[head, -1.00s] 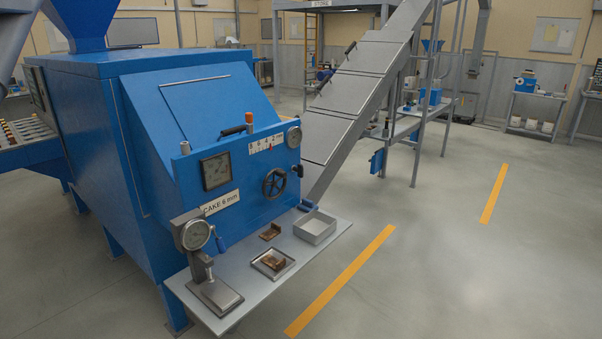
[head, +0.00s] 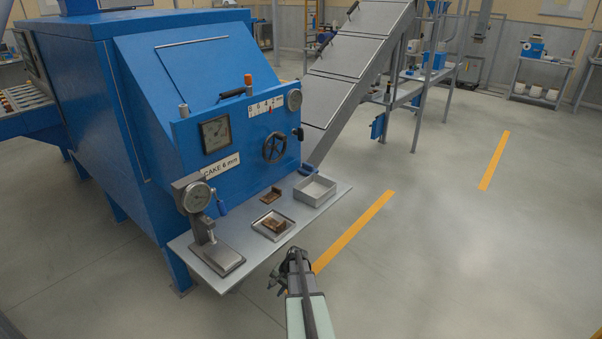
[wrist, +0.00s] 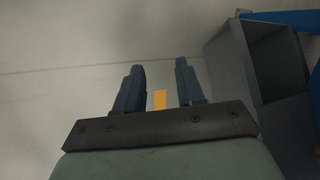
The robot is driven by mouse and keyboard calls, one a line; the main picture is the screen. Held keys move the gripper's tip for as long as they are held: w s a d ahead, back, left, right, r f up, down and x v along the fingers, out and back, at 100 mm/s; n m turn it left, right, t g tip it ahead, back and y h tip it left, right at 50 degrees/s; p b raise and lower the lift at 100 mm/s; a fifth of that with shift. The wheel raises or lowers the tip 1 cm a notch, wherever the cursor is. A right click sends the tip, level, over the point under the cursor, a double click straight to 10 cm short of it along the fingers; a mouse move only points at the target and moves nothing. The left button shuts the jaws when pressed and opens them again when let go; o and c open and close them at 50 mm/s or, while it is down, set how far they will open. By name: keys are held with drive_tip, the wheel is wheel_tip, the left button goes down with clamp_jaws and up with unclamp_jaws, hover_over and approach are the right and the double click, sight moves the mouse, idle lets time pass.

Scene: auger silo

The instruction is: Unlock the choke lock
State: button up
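The blue press panel carries a dark spoked handwheel (head: 275,148), with a small black knob (head: 300,133) at the panel's right edge. No part is labelled as the choke lock, so I cannot tell for certain which one it is. My gripper (head: 295,256) is in front of the shelf's front edge, apart from the panel. In the wrist view my gripper (wrist: 160,72) is open, with its two fingers apart and nothing between them.
The shelf (head: 240,235) holds a dial gauge stand (head: 216,255), a small tray (head: 286,222) with a brown piece, another brown piece (head: 271,195) and a grey open box (head: 315,190). A grey boxy shape (wrist: 270,70) stands right of my fingers. Floor to the right is clear.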

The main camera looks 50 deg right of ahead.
sight(301, 134)
drive_tip(key=s+d+r+m+t+h, duration=0.25)
drive_tip(key=d+r, duration=0.55)
drive_tip(key=d, duration=0.7)
drive_tip(key=s+d+r+m+t+h, duration=0.1)
drive_tip(key=s+d+r+m, duration=0.3)
drive_tip(key=d+r, duration=0.75)
drive_tip(key=s+d+r+m+t+h, duration=0.25)
drive_tip(key=s+d+r, duration=0.2)
drive_tip(key=d, duration=1.45)
drive_tip(key=w+a+r+m+t+y, duration=0.35)
drive_tip(key=w+r+m+t, duration=0.65)
drive_tip(key=w+r, duration=1.05)
drive_tip(key=shift+m+g, duration=0.9)
drive_tip(key=w, duration=1.2)
drive_tip(key=shift+w+a, duration=0.1)
drive_tip(key=shift+w, duration=0.25)
drive_tip(key=shift+c, duration=0.4)
